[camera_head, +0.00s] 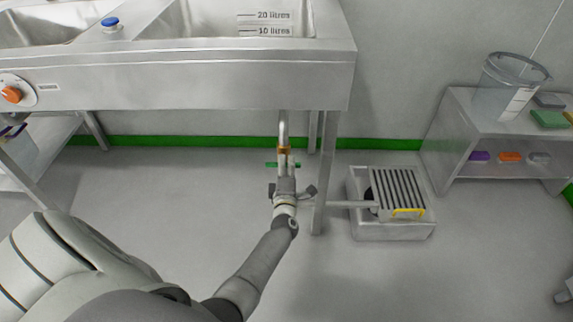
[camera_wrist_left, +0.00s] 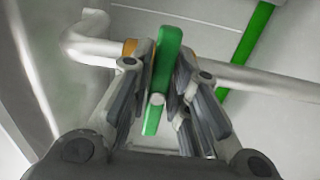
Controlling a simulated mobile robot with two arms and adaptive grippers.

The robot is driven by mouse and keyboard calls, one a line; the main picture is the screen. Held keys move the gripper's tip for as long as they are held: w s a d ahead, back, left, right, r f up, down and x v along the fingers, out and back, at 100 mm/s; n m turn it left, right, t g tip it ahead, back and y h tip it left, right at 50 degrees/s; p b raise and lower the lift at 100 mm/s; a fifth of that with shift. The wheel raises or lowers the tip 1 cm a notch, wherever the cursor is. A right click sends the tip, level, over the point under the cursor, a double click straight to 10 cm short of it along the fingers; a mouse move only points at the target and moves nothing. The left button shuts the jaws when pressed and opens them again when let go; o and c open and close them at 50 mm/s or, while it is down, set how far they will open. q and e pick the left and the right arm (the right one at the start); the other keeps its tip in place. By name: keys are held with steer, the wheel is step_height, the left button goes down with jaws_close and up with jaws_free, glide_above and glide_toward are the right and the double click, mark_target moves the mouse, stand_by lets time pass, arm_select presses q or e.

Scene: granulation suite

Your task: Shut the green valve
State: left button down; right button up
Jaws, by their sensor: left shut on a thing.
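The green valve handle (camera_head: 271,164) is on the drain pipe (camera_head: 283,128) under the steel sink, just below an orange-brown collar (camera_head: 284,150). In the head view the handle lies crosswise to the upright pipe. My left gripper (camera_head: 285,180) is at the handle and hides its middle. In the left wrist view the green handle (camera_wrist_left: 168,50) stands between the fingers of my left gripper (camera_wrist_left: 160,98), which is shut on it. The collar (camera_wrist_left: 129,47) shows beside the left finger. My right gripper is in neither view.
The steel sink (camera_head: 180,88) stands above, with a table leg (camera_head: 325,175) close right of the valve. A grated floor drain box (camera_head: 392,230) is further right. A shelf (camera_head: 455,130) with a clear bucket (camera_head: 508,88) stands at the right wall. The floor at left is clear.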

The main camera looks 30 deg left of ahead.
arm_select(q)
steer(key=shift+d+f, duration=0.1)
steer(key=c, duration=1.4)
jaws_free()
steer(key=shift+c, duration=0.2)
steer(key=v, duration=0.7)
steer(key=shift+s, duration=0.25)
steer(key=shift+d, duration=0.1)
